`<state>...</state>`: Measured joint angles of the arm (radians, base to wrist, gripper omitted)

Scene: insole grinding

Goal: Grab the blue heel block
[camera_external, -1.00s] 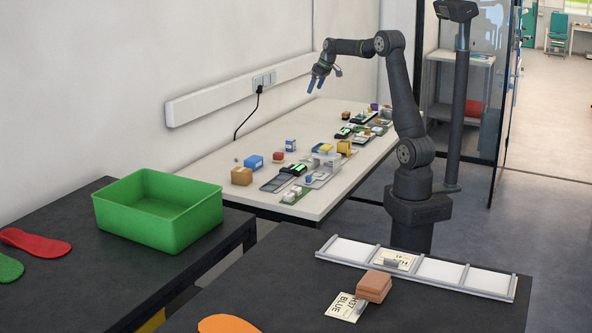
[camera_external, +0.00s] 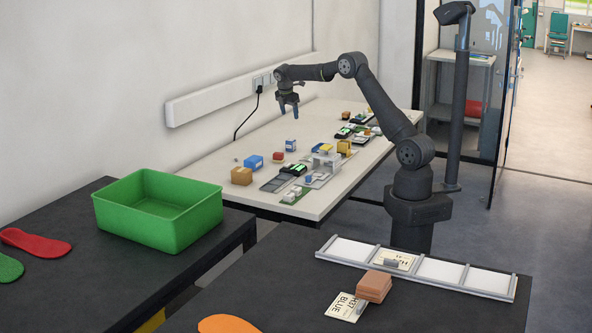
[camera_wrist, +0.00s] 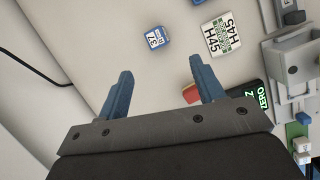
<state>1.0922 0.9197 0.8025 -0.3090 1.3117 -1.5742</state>
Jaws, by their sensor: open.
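Two blue blocks stand on the white table in the external view. One is plain blue (camera_external: 253,162), near the left edge. The other, smaller blue block with a white label (camera_external: 291,145) stands farther back. A blue block with a white label reading 37 (camera_wrist: 156,37) shows in the wrist view, beyond my fingertips. I cannot tell for sure which one is the heel block. My gripper (camera_external: 288,110) is open and empty, pointing down above the table's back left part. In the wrist view my gripper's fingers (camera_wrist: 161,72) are apart with bare table between them.
A red block (camera_wrist: 192,93) is partly hidden by my right finger. A tan block (camera_external: 241,176), dark displays and a grey fixture (camera_external: 325,160) stand nearby. The wall with a power strip (camera_external: 215,97) and hanging cable is close on the left. A green bin (camera_external: 160,210) sits on the dark table.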

